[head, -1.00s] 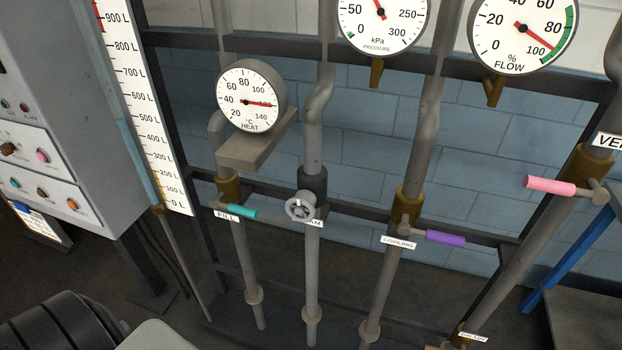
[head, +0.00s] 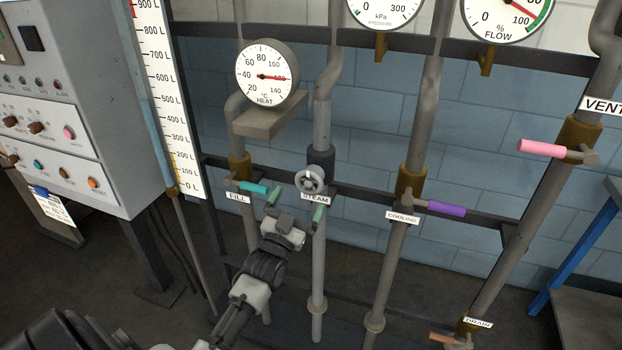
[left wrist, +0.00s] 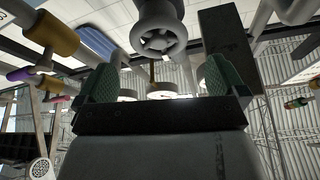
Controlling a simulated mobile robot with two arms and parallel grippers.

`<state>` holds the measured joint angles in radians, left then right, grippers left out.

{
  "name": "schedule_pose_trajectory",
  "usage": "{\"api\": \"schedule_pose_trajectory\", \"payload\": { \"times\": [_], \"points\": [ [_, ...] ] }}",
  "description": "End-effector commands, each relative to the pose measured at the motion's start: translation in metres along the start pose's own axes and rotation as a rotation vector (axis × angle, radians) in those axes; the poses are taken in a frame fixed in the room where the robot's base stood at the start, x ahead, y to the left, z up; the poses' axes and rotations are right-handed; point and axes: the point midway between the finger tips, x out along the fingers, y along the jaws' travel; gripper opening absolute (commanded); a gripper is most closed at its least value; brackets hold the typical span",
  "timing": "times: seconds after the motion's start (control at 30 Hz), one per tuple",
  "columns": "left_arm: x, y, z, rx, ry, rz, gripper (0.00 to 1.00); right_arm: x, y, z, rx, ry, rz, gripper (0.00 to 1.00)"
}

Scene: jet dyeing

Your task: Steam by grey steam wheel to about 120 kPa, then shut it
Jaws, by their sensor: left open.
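The grey steam wheel (head: 313,180) sits on the pipe above the STEAM label (head: 316,199). My left gripper (head: 297,205) is open and empty just below the wheel, its green-padded fingers pointing up towards it. In the left wrist view the wheel (left wrist: 158,38) shows ahead of the open left gripper (left wrist: 157,80), roughly centred between the fingers and not gripped. The pressure gauge (head: 383,12) is cut off by the top edge in the head view, and its needle is hidden. My right gripper is not in view.
The teal FILL handle (head: 253,187) is close to the left finger. The purple COOLING handle (head: 446,209) and pink VENT handle (head: 541,148) are to the right. A control cabinet (head: 75,100) stands at left.

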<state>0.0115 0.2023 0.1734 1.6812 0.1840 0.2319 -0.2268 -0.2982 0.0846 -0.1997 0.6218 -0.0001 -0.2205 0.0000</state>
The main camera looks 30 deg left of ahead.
Motion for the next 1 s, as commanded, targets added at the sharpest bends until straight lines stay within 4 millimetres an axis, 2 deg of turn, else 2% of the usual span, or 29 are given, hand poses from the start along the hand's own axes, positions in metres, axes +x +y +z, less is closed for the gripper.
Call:
{"api": "schedule_pose_trajectory", "payload": {
  "times": [0.03, 0.2, 0.4, 0.53, 0.8, 0.87, 1.0],
  "points": [
    [0.013, -0.001, -0.003, 0.000, 0.002, 0.000, 1.00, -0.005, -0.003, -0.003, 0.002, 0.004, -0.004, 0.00],
    [0.045, -0.001, -0.002, 0.000, 0.000, 0.000, 1.00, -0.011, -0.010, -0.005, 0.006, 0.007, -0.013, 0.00],
    [0.070, 0.000, 0.000, -0.001, -0.003, 0.001, 1.00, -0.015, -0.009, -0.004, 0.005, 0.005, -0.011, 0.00],
    [0.077, 0.000, 0.001, -0.001, -0.003, 0.001, 1.00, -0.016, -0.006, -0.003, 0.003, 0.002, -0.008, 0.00],
    [0.078, 0.001, 0.001, -0.001, -0.004, 0.002, 1.00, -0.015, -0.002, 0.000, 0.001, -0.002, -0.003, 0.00],
    [0.078, 0.001, 0.001, -0.001, -0.003, 0.001, 0.92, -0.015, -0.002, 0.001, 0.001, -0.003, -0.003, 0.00],
    [0.078, 0.001, 0.001, -0.001, -0.004, 0.001, 0.71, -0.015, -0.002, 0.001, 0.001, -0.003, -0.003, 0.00]
  ]
}}
